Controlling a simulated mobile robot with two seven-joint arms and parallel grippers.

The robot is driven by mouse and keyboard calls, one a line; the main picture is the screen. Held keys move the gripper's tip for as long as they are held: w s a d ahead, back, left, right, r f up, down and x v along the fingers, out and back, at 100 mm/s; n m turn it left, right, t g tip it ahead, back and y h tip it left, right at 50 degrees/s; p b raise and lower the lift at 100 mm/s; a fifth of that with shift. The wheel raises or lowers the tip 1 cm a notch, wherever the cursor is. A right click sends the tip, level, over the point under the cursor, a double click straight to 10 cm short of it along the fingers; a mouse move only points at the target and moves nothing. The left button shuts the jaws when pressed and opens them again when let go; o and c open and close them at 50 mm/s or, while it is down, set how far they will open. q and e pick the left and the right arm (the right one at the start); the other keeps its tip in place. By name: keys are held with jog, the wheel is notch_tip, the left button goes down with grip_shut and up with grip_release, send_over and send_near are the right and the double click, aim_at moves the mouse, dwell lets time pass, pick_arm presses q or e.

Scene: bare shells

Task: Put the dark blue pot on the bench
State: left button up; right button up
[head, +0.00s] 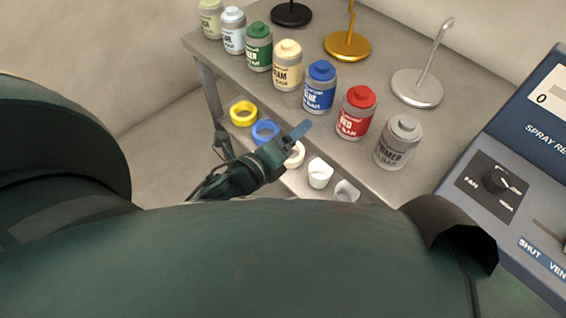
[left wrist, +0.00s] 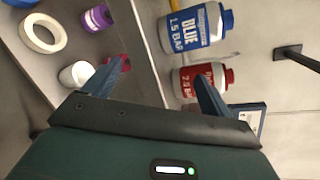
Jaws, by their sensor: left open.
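The dark blue pot (head: 319,88), with a blue cap and a BLUE label, stands upright on the grey bench top (head: 375,65), between a cream pot and a red pot. It also shows in the left wrist view (left wrist: 200,27). My left gripper (head: 292,136) is near the bench's front edge, over the lower shelf, apart from the pot and to its lower left in the head view. In the left wrist view my left gripper (left wrist: 162,86) is open and empty, with the blue pot beyond its fingers. My right gripper is not in view.
The red pot (head: 356,112) and cream pot (head: 287,65) flank it closely; other pots continue the row. Round-based stands (head: 347,46) are behind. The lower shelf holds tape rolls (head: 243,113) and white cups (head: 320,173). A spray control panel (head: 525,150) is at right.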

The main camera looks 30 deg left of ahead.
pick_arm(q)
jog(key=s+d+f+n+g, duration=0.2)
jog(key=s+f+n, duration=0.3)
jog(key=n, duration=0.6)
jog(key=s+d+f+n+g, duration=0.2)
jog(key=s+f+n, duration=0.3)
jog(key=n, duration=0.7)
jog(key=shift+s+f+g+h, duration=0.2)
jog(key=shift+s+g+h, duration=0.1)
jog(key=shift+g, duration=0.1)
jog(key=shift+a+f+p, duration=0.1)
jog(key=shift+p, duration=0.2)
